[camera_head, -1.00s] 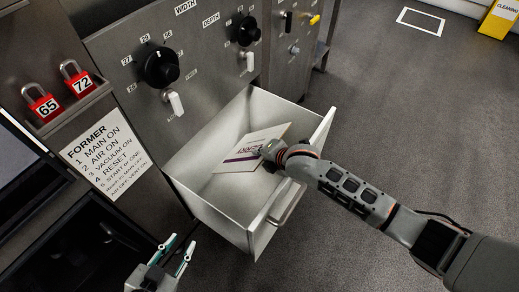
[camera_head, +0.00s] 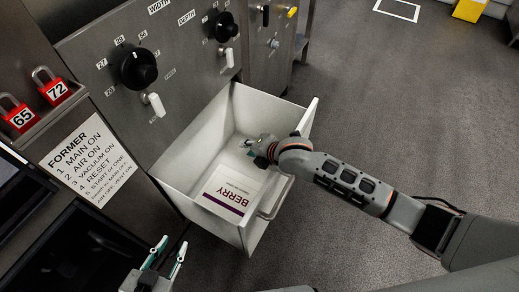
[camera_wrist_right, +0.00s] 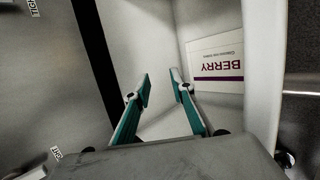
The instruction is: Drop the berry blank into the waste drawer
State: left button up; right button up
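The berry blank (camera_head: 226,196) is a flat pale card with a purple stripe and the word BERRY. It lies inside the open waste drawer (camera_head: 183,212), towards the front. It also shows in the right wrist view (camera_wrist_right: 215,62). My right gripper (camera_head: 248,146) is over the drawer, apart from the blank. In the right wrist view its teal fingers (camera_wrist_right: 158,92) are spread with nothing between them. My left gripper (camera_head: 167,254) is at the bottom left, outside the drawer, with its fingers apart and empty.
The steel cabinet front carries black knobs (camera_head: 138,68) and white levers above the drawer. Red padlocks (camera_head: 55,88) and a FORMER instruction sheet (camera_head: 90,152) are at the left. Open grey floor (camera_head: 390,110) lies to the right.

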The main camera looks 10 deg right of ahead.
jog(key=v, duration=0.9)
dwell(0.8)
